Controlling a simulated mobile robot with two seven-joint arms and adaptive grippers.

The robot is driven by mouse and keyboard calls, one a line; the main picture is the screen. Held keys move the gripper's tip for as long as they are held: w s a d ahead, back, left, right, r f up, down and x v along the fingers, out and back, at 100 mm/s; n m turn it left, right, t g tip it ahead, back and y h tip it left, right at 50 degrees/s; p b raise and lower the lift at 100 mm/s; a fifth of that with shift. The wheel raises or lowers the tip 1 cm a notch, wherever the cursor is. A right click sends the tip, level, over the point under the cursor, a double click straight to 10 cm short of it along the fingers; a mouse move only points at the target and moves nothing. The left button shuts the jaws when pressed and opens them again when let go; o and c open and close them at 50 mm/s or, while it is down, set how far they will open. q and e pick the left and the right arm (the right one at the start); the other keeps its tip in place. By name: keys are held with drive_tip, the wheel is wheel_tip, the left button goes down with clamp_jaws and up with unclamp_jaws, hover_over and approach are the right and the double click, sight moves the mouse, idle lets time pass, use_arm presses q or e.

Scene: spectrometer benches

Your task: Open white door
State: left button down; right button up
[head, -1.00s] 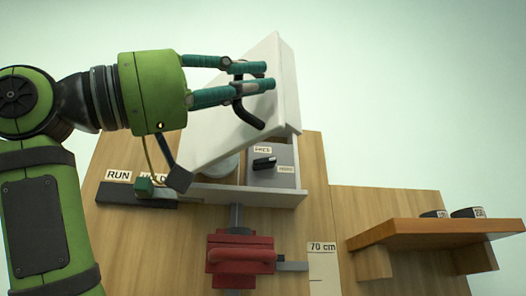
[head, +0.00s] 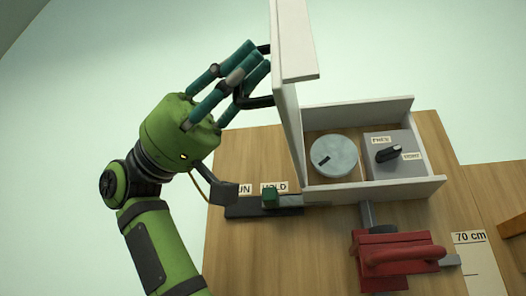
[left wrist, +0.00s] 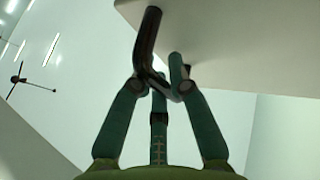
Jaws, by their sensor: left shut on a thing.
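The white door (head: 289,80) stands swung up and open at the left side of a white box (head: 425,190). Its black curved handle (head: 258,101) is on the door's left face. My left gripper (head: 254,68) is shut on that handle. The left wrist view shows the handle (left wrist: 147,40) between the teal fingers, with the pale door panel (left wrist: 240,45) behind it. Inside the box are a round grey disc (head: 333,156) and a grey panel with a black switch (head: 389,154). My right gripper is in neither view.
Below the box are a red clamp-like part (head: 400,255) and a dark strip with a green block (head: 270,198) near labels, one reading HOLD. A "70 cm" label (head: 468,238) lies at the right on the wooden bench (head: 300,255).

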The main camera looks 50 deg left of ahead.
use_arm(q)
drive_tip(key=shift+s+a+r, duration=0.1)
drive_tip(key=shift+a+r, duration=0.2)
drive_tip(key=shift+a, duration=0.25)
drive_tip(key=c, duration=1.4)
unclamp_jaws()
drive_tip(key=shift+d, duration=0.1)
drive_tip(key=shift+d+f, duration=0.1)
drive_tip(key=shift+d, duration=0.05)
drive_tip(key=v, duration=1.2)
drive_tip(key=shift+f, duration=0.1)
